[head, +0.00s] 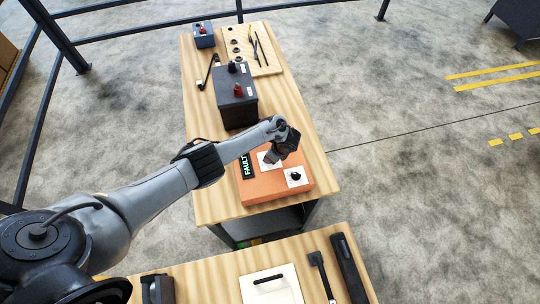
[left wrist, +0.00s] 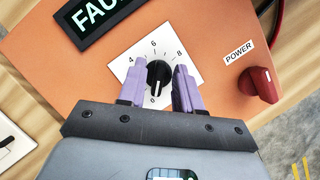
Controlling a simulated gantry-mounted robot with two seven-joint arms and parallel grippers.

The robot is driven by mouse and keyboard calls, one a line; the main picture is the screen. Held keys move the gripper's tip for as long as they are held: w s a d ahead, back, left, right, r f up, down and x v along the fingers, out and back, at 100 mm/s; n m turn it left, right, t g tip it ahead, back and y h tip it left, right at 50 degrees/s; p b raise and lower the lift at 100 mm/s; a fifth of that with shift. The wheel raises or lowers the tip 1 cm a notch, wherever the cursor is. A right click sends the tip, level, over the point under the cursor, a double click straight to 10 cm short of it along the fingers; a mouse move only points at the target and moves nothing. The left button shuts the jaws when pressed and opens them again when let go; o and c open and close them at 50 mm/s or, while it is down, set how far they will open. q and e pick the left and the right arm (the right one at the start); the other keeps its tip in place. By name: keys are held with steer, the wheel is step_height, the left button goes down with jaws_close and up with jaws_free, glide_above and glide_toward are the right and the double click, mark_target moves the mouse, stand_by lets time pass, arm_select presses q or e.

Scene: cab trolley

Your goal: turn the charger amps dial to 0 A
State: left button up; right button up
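The orange charger (head: 262,191) lies on the far wooden table. Its amps dial is a black knob (left wrist: 159,73) on a white numbered plate (left wrist: 145,52), with 4, 6 and 8 legible. A white mark on the knob points down in the left wrist view, near the 0. In the head view my left gripper (head: 271,158) hides the knob. My right gripper is not in view.
A red POWER knob (left wrist: 258,84) sits beside the dial. A FAULT display (head: 247,166) and a second black knob (head: 295,176) share the charger's top. A dark battery (head: 236,105) stands behind. A nearer table (head: 205,277) holds a white panel (head: 271,289) and tools.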

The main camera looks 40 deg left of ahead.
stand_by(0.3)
arm_select(q)
steer(key=shift+d+r, duration=0.1)
steer(key=shift+r, duration=0.15)
steer(key=shift+p+v, duration=1.8)
steer(key=shift+v, duration=3.35)
